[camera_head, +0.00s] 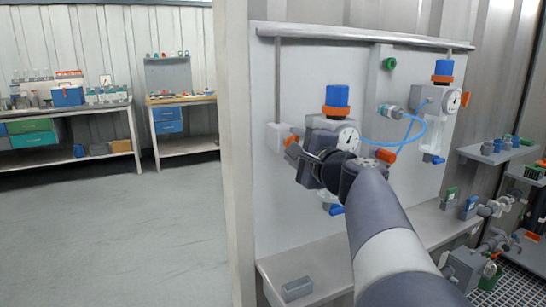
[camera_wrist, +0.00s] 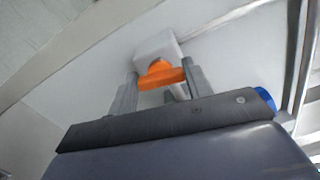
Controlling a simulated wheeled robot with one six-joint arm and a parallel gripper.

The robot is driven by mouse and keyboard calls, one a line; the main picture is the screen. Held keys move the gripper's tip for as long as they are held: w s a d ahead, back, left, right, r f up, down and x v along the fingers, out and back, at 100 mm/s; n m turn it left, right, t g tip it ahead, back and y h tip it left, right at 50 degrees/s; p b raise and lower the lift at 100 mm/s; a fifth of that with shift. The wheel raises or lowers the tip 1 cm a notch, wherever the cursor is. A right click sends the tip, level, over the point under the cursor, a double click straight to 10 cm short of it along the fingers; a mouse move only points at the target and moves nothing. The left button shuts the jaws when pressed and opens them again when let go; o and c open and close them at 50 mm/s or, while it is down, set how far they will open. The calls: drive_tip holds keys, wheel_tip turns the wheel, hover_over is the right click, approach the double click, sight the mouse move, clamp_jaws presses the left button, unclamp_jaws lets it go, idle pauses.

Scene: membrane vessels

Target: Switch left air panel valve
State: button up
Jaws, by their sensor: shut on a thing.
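The left air panel unit (camera_head: 342,124) has a blue knob (camera_head: 337,96) over an orange collar and a round white gauge (camera_head: 347,139). An orange valve handle (camera_head: 291,142) sits at its left side, beside a white block on the panel. My gripper (camera_head: 299,152) reaches it from the right, and my arm hides the lower part of the unit. In the wrist view, the orange handle (camera_wrist: 161,77) lies crosswise between the two grey fingers, which are shut on it. A pale fitting (camera_wrist: 157,47) stands behind the handle.
A second unit (camera_head: 437,97) with a blue knob and gauge hangs to the right, linked by a blue hose (camera_head: 412,140). A shelf ledge (camera_head: 320,268) runs below the panel. A wall edge stands left. Open floor (camera_head: 120,225) and workbenches lie beyond.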

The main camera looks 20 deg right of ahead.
idle(0.4)
drive_tip(key=o, duration=1)
